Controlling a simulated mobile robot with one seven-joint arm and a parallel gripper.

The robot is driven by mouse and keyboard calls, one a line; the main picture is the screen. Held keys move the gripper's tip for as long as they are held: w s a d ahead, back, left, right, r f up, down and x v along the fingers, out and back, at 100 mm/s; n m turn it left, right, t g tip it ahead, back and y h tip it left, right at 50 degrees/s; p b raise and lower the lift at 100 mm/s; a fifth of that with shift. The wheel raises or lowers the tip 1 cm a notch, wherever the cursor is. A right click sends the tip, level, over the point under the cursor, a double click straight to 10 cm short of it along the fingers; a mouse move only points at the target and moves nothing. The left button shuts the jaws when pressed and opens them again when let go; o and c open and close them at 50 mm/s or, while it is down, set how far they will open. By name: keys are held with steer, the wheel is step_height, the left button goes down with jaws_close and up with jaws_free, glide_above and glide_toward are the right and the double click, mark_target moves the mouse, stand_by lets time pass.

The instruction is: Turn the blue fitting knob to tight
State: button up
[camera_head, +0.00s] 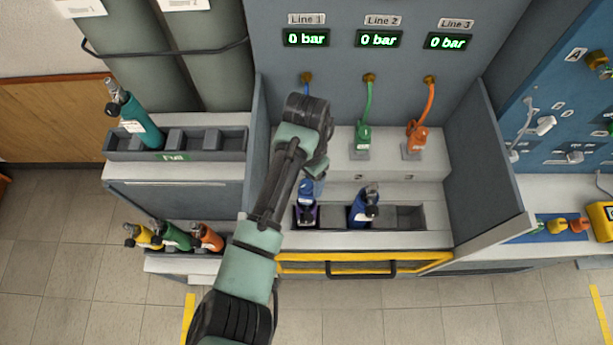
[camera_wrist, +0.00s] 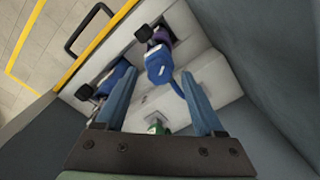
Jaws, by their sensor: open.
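The blue fitting (camera_wrist: 159,66) sits against a purple cylinder (camera_wrist: 159,37) with a black knob (camera_wrist: 143,32), and a blue hose leads off it. In the head view that cylinder (camera_head: 307,215) stands in the left slot of the bench rack, partly behind my arm. My gripper (camera_wrist: 158,76) is open, with one blue-grey finger on each side of the view and the fitting showing between and beyond the tips. I see no contact with the fitting. In the head view the fingers are mostly hidden by my wrist.
A dark blue cylinder (camera_head: 363,206) lies in the neighbouring slot. The green fitting (camera_head: 363,137) and orange fitting (camera_head: 418,138) stand on the ledge to the right. Side panels (camera_head: 489,165) flank the bench. A yellow-edged drawer (camera_head: 420,262) is in front. All three displays read 0 bar.

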steer(key=shift+f, duration=0.55)
jaws_close()
steer(key=shift+m, duration=0.6)
steer(key=m+p, duration=0.1)
steer(key=m, duration=0.4)
steer(key=shift+r+m, duration=0.1)
steer(key=shift+m, duration=0.3)
steer(key=m, duration=0.6)
steer(key=shift+m+p, duration=0.3)
steer(key=shift+p, duration=0.1)
